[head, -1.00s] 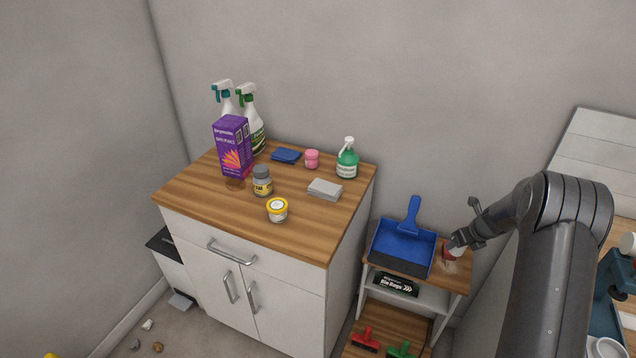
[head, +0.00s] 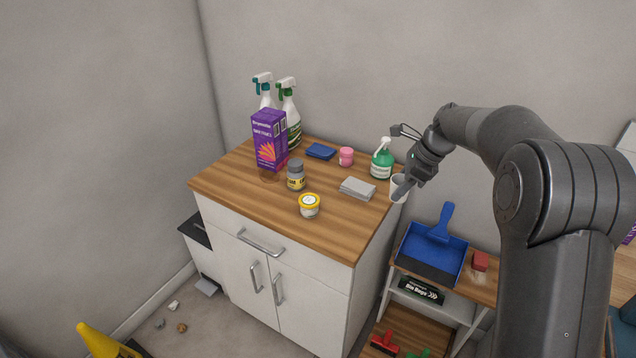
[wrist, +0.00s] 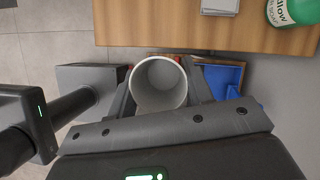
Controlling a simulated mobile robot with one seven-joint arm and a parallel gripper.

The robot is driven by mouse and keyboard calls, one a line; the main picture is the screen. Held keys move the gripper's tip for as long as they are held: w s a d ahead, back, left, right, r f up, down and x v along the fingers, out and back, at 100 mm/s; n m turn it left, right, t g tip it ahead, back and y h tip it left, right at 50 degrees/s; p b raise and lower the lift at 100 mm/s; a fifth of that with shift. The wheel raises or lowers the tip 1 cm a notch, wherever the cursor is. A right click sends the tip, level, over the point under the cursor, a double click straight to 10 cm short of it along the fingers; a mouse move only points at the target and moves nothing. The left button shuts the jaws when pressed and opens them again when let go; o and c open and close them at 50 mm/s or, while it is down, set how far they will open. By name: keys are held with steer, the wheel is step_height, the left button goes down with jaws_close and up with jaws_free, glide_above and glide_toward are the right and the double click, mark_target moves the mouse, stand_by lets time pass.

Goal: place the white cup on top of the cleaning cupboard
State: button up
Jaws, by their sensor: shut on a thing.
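The white cup (head: 398,188) is held in my gripper (head: 404,190) beside the right edge of the cleaning cupboard. The cup also shows in the wrist view (wrist: 158,84), between the two fingers, its open mouth toward the camera and its inside empty. The cleaning cupboard (head: 285,262) is white with a wooden top (head: 345,232). In the wrist view the edge of the wooden top (wrist: 150,30) lies just beyond the cup, and the cup appears off that top.
The top holds spray bottles (head: 291,115), a purple box (head: 268,140), a grey jar (head: 296,176), a yellow-lidded tub (head: 309,206), grey cloths (head: 357,188) and a green bottle (head: 382,160). Its front right part is clear. A small shelf with a blue dustpan (head: 433,250) stands to the right.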

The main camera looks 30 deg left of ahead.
steer(key=a+f, duration=0.2)
steer(key=a, duration=0.1)
steer(key=a+f, duration=0.2)
steer(key=a, duration=0.2)
steer(key=s+a+f, duration=0.1)
steer(key=a+f, duration=0.2)
steer(key=a, duration=0.1)
steer(key=shift+f, duration=1.9)
steer(key=shift+f, duration=0.1)
steer(key=o, duration=0.9)
steer(key=shift+o, duration=0.2)
steer(key=v, duration=1.2)
steer(key=shift+w, duration=0.1)
